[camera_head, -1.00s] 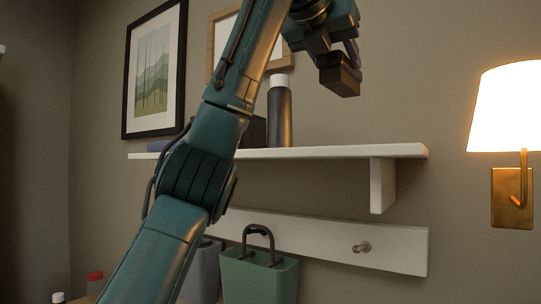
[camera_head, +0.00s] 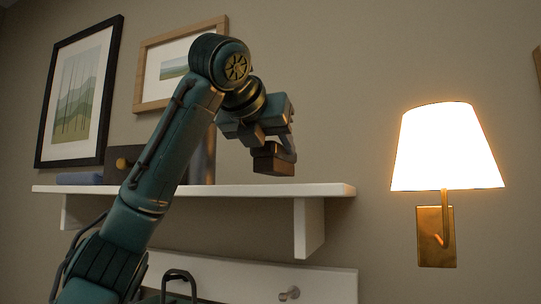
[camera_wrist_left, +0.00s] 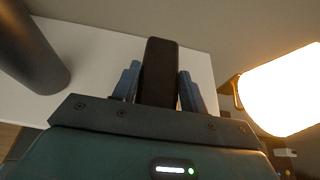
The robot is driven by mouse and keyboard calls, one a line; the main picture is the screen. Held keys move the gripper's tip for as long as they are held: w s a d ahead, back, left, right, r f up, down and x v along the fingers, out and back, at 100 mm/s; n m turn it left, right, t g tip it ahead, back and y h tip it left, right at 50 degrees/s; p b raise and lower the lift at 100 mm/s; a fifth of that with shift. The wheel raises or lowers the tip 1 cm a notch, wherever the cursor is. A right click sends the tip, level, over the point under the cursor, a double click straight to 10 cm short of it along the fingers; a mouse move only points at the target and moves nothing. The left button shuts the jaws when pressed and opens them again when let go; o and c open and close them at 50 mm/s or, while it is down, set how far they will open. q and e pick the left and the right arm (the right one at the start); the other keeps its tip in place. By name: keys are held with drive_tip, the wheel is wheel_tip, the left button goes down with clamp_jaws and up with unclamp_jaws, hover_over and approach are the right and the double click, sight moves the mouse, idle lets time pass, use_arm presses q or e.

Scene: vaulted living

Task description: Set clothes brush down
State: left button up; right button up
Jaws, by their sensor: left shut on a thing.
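My left gripper (camera_head: 270,143) is shut on the clothes brush (camera_head: 273,160), a dark brown block. It holds the brush just above the right part of the white wall shelf (camera_head: 330,189); a small gap seems to show below it. In the left wrist view the brush (camera_wrist_left: 160,72) stands between the two blue fingers (camera_wrist_left: 158,90), with the white shelf top (camera_wrist_left: 90,50) behind. My right gripper is not in view.
A dark bottle (camera_head: 203,158) stands on the shelf left of the brush, partly behind my arm; it also shows in the left wrist view (camera_wrist_left: 30,45). A dark box (camera_head: 122,163) and a blue folded item (camera_head: 80,178) stand farther left. A lit wall lamp (camera_head: 446,150) is at right.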

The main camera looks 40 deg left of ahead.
use_arm(q)
drive_tip(key=shift+a+f, duration=0.15)
drive_tip(key=shift+f, duration=0.75)
drive_tip(key=shift+f, duration=0.1)
drive_tip(key=o, duration=1.1)
